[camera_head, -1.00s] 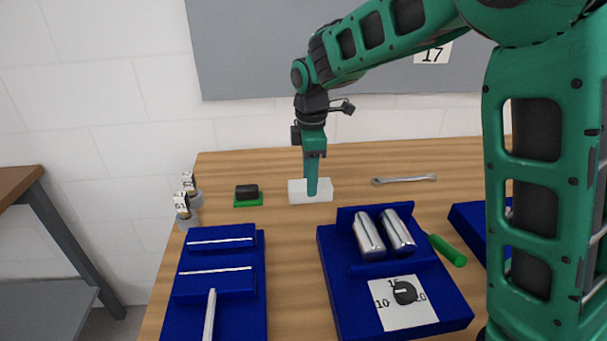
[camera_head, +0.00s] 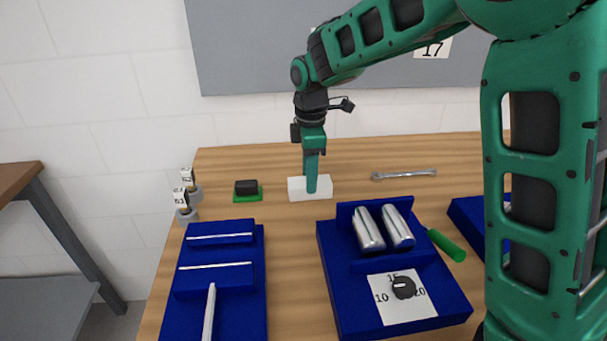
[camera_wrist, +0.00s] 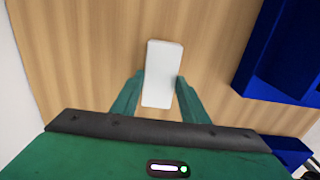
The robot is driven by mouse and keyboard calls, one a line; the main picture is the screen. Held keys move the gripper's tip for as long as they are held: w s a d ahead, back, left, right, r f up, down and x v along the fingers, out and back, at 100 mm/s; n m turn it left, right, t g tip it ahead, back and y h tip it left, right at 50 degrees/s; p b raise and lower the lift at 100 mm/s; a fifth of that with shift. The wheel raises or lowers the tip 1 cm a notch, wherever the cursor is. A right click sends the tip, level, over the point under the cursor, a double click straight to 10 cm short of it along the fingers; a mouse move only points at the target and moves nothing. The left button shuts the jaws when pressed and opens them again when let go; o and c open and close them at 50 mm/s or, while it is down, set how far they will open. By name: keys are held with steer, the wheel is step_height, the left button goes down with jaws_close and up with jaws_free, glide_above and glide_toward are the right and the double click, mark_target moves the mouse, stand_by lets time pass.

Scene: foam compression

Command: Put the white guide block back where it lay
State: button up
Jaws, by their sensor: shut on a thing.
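The white guide block (camera_head: 297,189) is at the back middle of the wooden table, at or very near the tabletop. I cannot tell whether its underside touches the wood. My gripper (camera_head: 311,190) points straight down with its fingers at the block. In the wrist view the block (camera_wrist: 163,72) lies between the two green fingers of my gripper (camera_wrist: 156,98), which are shut on its near part. The block's far part sticks out beyond the fingers, over bare wood. The block looks level.
A black block on a green pad (camera_head: 247,199) lies left of the guide block. A wrench (camera_head: 404,174) lies to its right. A blue fixture (camera_head: 350,307) with two metal cylinders (camera_head: 368,230) stands in front. Another blue fixture (camera_head: 192,310) stands at left front. Bare wood surrounds the guide block.

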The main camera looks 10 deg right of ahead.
steer(key=o, duration=1.2)
steer(key=shift+o, duration=0.2)
step_height(320, 180, up, 11)
steer(key=shift+s, duration=0.2)
steer(key=shift+a+f, duration=0.1)
steer(key=shift+f, duration=0.1)
